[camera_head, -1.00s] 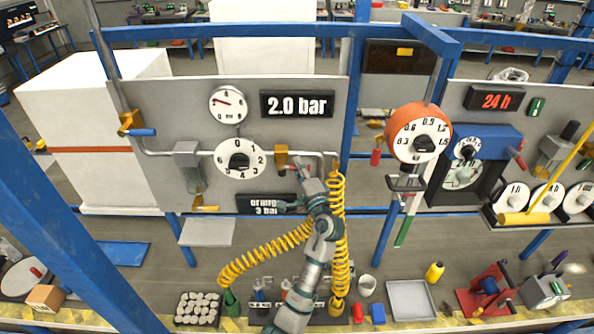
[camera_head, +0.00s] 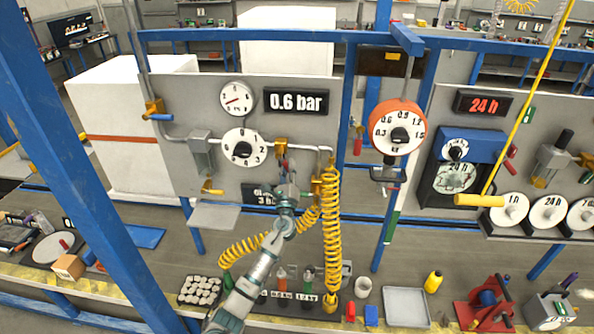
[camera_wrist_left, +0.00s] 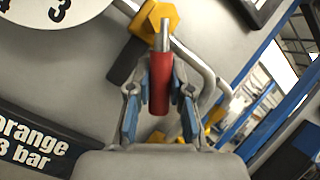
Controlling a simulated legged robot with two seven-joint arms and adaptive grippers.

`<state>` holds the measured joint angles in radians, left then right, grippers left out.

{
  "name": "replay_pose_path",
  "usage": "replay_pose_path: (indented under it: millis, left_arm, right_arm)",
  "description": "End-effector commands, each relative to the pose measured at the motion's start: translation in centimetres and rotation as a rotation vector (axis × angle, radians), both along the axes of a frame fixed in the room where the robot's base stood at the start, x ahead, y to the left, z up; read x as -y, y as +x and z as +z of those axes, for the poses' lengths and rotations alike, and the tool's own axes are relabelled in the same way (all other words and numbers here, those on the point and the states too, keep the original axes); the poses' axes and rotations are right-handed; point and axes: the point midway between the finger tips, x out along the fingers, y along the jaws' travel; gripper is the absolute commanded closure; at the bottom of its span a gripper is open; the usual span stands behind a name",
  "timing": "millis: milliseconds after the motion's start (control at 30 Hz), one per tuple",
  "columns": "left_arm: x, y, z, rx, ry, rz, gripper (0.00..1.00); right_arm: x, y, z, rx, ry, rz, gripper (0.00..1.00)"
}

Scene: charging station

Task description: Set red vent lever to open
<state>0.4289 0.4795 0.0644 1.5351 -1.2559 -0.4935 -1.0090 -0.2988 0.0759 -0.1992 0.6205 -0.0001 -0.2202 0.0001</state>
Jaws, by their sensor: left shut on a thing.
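The red vent lever (camera_wrist_left: 160,83) has a red sleeve on a metal rod below a yellow valve body (camera_wrist_left: 153,20) in the left wrist view. In the head view the yellow valve (camera_head: 281,149) sits on the pipe right of the numbered dial, with the red lever (camera_head: 284,165) pointing down from it. My left gripper (camera_head: 285,184) is at the lever's lower end. In the wrist view its fingers (camera_wrist_left: 159,115) flank the red sleeve and are shut on it. My right gripper is not in view.
The display (camera_head: 296,102) reads 0.6 bar, beside a round gauge (camera_head: 236,98). A sign (camera_head: 258,194) below is partly hidden by my arm. Yellow coiled hoses (camera_head: 332,240) hang just right of my arm. A blue post (camera_head: 88,170) stands at the left.

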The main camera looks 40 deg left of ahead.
Motion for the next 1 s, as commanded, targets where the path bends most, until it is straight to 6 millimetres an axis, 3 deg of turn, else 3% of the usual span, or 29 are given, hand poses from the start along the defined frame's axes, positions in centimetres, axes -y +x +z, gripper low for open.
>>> replay_pose_path:
  millis: [33, 500, 1000]
  left_arm:
    - [-0.3, 0.0, -0.9, -0.037, 0.037, -0.003, 1.0]
    - [-2.2, -1.1, -1.6, -0.243, 0.376, -0.004, 1.0]
    - [-2.9, -1.6, -1.7, -0.332, 0.522, -0.004, 1.0]
  right_arm:
    - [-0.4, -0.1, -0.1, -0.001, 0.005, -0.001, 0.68]
    - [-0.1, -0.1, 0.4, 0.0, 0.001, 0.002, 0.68]
    - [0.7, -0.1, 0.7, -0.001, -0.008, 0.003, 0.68]
